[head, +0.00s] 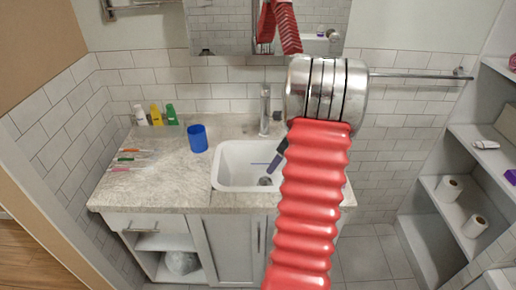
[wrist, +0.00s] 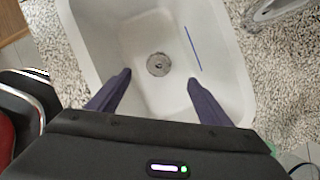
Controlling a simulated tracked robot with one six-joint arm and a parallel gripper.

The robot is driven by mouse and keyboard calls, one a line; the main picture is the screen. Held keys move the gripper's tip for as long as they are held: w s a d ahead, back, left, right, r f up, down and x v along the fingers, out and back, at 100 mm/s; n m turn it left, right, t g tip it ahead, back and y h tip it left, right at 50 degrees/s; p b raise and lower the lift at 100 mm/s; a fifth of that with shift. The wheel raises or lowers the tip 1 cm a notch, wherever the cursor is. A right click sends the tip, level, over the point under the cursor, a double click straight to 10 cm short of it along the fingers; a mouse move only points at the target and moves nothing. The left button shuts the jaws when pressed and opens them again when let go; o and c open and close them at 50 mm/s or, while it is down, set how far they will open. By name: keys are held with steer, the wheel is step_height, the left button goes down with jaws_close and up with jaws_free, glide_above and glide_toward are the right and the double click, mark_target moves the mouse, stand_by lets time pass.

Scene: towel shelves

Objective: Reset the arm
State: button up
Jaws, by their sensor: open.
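My gripper (wrist: 158,82) is open above the white sink basin (wrist: 110,28). Its two dark purple fingers are spread apart with nothing between them, and the round drain (wrist: 158,64) shows beyond the fingertips. In the head view my gripper (head: 277,160) points down and left over the right part of the sink (head: 226,178), partly hidden by my red ribbed arm. A thin blue stick (wrist: 193,48) lies in the basin, to the right of the drain in the wrist view.
The faucet (head: 264,110) stands behind the sink. A blue cup (head: 197,138), several bottles (head: 156,114) and several toothbrush-like sticks (head: 130,158) are on the counter's left. A towel bar (head: 420,76) is on the back wall; shelves with paper rolls (head: 448,188) stand at right.

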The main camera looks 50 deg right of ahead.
steer(key=w+a+r+n, duration=0.2)
steer(key=a+r+n, duration=0.3)
steer(key=a, duration=0.4)
steer(key=w+a+r+n, duration=0.1)
steer(key=a+r+n, duration=0.4)
steer(key=a, duration=0.4)
steer(key=w+a+r+n, duration=0.2)
steer(key=a+r+n, duration=0.35)
steer(key=a, duration=0.35)
steer(key=s+a+r+n, duration=0.2)
steer(key=s+a+n, duration=0.4)
steer(key=a+n, duration=0.3)
steer(key=s+a+r+n+t, duration=0.1)
steer(key=s+a+r+n, duration=0.1)
steer(key=s+a+n, duration=0.5)
steer(key=a+n, duration=0.2)
steer(key=a, duration=0.2)
steer(key=shift+s+a+h, duration=0.15)
steer(key=shift+s+h, duration=0.1)
steer(key=shift+h, duration=0.15)
steer(key=shift+c, duration=0.5)
